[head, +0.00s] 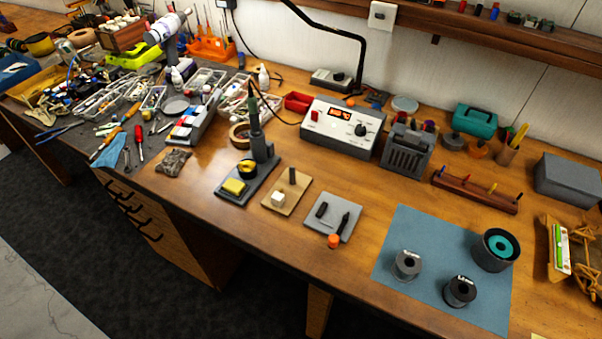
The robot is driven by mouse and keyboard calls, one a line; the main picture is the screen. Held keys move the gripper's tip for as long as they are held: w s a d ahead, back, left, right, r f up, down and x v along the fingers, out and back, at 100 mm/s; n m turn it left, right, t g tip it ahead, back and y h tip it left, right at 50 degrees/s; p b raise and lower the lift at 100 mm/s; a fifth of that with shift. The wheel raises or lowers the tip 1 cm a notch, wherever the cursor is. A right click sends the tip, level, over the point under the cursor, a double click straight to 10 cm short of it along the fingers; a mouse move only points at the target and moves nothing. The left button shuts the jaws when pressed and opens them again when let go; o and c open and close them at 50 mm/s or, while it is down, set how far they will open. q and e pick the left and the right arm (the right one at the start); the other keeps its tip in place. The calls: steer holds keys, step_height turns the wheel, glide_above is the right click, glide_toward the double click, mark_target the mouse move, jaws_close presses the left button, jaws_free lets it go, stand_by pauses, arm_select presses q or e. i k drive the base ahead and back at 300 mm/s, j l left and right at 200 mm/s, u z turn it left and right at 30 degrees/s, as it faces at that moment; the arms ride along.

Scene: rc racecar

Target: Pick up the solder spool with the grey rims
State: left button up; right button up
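The solder spool with grey rims (407,265) stands upright on the left part of a blue-grey mat (415,225) near the front of the workbench. A similar spool with black rims (460,291) stands to its right and nearer the front edge, apart from it. Both have a small light label whose text is too small to read. A larger black round holder with a teal inside (495,250) stands at the mat's right side. Neither of my grippers is in view.
A soldering station (341,127) and a grey slotted box (407,150) stand behind. A wooden rack (475,192) lies beyond the mat. The mat's back left is clear.

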mark_target(408, 263)
steer(key=i+l+z, duration=0.1)
steer(key=z, duration=0.9)
steer(key=l, duration=0.05)
